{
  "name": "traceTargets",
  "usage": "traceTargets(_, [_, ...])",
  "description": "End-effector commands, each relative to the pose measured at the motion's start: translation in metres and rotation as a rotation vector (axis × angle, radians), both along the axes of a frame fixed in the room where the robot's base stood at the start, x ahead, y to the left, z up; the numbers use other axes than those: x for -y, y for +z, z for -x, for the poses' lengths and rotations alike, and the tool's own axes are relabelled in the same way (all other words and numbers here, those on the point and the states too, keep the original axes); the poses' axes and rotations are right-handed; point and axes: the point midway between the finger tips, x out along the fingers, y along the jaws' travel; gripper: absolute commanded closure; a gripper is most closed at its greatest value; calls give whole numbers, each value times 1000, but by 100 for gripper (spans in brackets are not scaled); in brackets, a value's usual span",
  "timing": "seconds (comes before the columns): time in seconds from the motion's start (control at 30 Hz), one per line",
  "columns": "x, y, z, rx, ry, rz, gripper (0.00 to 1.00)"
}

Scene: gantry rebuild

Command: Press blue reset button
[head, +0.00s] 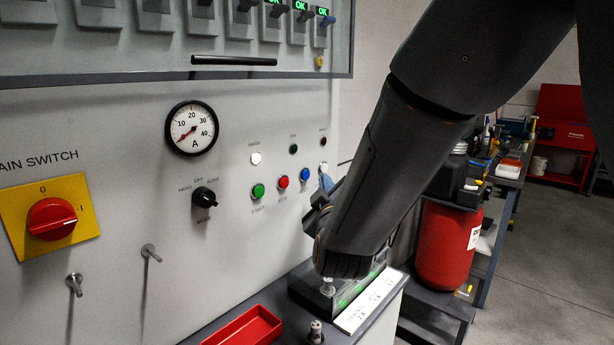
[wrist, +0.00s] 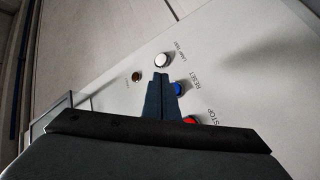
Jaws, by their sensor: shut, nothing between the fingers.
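The blue reset button (head: 305,173) is on the grey panel, to the right of the red stop button (head: 283,181) and the green start button (head: 258,190). In the wrist view the blue button (wrist: 179,88), labelled RESET, shows just right of my fingers, which hide its left edge. My gripper (head: 326,183) is shut and empty, to the right of the blue button in the head view. In the wrist view its blue-grey fingertips (wrist: 161,76) lie between the blue button and the white lamp-test button (wrist: 162,60). I cannot tell whether they touch the panel.
A black mode knob (head: 205,197) and a yellow-and-red main switch (head: 51,219) are further left on the panel. A red tray (head: 245,328) sits on the ledge below. A red canister (head: 446,247) stands right of my arm. The open floor is at far right.

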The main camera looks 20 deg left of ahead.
Motion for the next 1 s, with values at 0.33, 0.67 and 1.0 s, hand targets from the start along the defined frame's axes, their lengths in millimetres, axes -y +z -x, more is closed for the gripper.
traceTargets(0.33, [22,0,9,0,-1,1,100])
traceTargets(0.67, [22,0,9,0,0,0,100])
traceTargets(1.0, [22,0,9,0,0,0,100])
